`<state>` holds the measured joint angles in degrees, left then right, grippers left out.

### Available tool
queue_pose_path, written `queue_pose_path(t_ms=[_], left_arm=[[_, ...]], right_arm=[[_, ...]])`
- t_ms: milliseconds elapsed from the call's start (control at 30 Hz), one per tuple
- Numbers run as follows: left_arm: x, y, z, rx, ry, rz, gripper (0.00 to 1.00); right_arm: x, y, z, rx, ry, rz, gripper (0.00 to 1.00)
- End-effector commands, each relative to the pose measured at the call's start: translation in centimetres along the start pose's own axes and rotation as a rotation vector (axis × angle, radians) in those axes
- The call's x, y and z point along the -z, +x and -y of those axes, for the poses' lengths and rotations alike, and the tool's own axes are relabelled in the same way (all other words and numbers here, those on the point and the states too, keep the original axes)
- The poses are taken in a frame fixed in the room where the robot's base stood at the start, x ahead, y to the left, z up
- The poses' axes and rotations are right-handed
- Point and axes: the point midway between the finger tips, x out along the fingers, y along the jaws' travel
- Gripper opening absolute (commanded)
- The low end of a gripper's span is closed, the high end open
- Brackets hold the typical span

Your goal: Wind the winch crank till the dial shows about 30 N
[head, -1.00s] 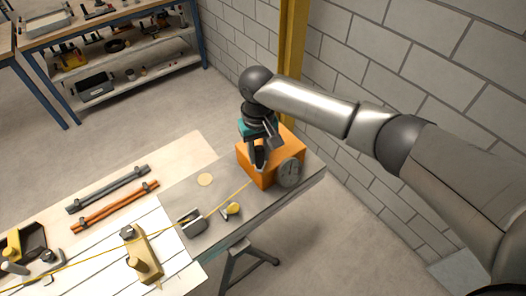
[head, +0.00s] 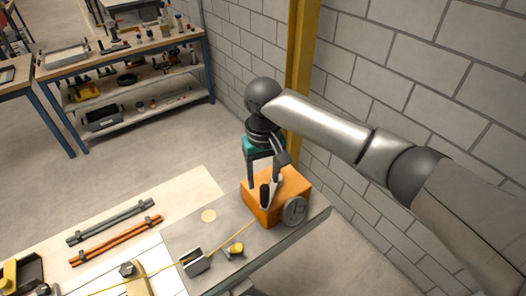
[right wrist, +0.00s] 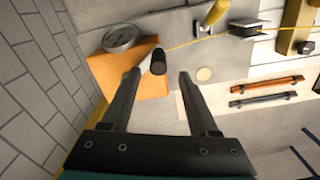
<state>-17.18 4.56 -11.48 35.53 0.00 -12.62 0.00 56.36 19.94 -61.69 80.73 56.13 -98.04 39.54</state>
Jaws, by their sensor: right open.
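The orange winch box (head: 258,208) stands at the far end of the grey bench plate. A round grey dial (head: 295,211) is on its front; its reading is too small to make out. The dial also shows in the right wrist view (right wrist: 121,37). The crank's black handle (head: 265,195) sits by the box, and shows in the right wrist view (right wrist: 158,62). My right gripper (head: 265,178) is open above the box. In the right wrist view the handle appears between and just beyond the fingertips (right wrist: 159,78), with nothing gripped. My left gripper is not in view.
A yellow rope (head: 232,238) runs from the winch past a grey block (head: 195,262) and a yellow-topped fitting (head: 235,251). Grey and orange bars (head: 112,240) lie left on the bench. A block wall and yellow post (head: 300,50) stand close behind my right arm.

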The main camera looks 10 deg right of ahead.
Motion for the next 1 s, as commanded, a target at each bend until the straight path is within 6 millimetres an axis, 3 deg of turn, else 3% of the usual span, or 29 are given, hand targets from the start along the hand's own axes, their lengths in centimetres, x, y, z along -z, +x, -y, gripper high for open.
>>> queue_pose_path(t_ms=[200,400,600,1000], left_arm=[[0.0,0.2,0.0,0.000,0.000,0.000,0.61],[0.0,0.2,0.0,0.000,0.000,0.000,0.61],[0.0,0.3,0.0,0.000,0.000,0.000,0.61],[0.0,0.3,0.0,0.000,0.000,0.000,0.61]], right_arm=[[0.1,-5.3,0.1,0.003,-0.001,-0.005,0.61],[0.0,-8.2,0.1,0.002,-0.002,-0.003,0.61],[0.0,-9.1,0.1,0.003,-0.002,-0.001,0.61],[0.0,-9.1,0.1,0.002,-0.001,-0.001,0.61]])
